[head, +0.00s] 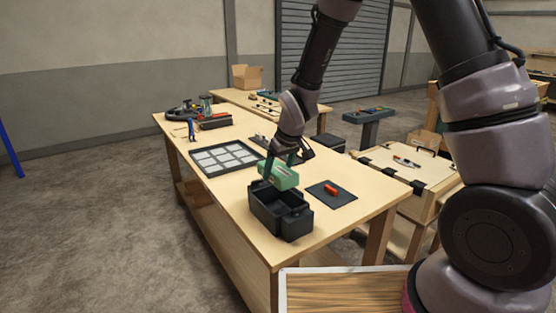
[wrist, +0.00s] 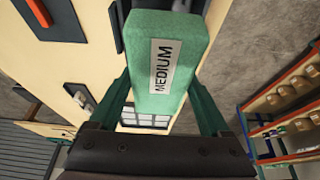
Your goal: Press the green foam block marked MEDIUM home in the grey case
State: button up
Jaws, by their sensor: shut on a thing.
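The green foam block (head: 284,178) is in my gripper (head: 279,168), held tilted above the table. In the wrist view the block (wrist: 180,38) shows a white label reading MEDIUM, with a green finger on each side of it. My gripper is shut on the block. The dark grey case (head: 294,226) stands open on the table just below and in front of the block. The block looks to be over the case's far side, apart from its floor; whether it touches the rim I cannot tell. Part of the case's far side is hidden behind the block.
A dark mat (head: 343,199) with a red object (head: 331,189) lies right of the case. A black-framed tray with pale cells (head: 222,158) lies behind left. Tools and a jar (head: 206,106) are at the table's far end. Bare tabletop (head: 238,190) shows left of the case.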

jog(key=shift+w+f, duration=0.1)
jog(key=shift+w, duration=0.15)
jog(key=shift+f, duration=0.25)
notch_tip(320, 180, down, 5)
jog(key=shift+f, duration=0.1)
jog(key=shift+s+d, duration=0.1)
dwell(0.7)
jog(key=shift+f, duration=0.1)
dwell(0.6)
jog(key=shift+f, duration=1)
jog(key=shift+f, duration=0.25)
jog(key=shift+f, duration=0.35)
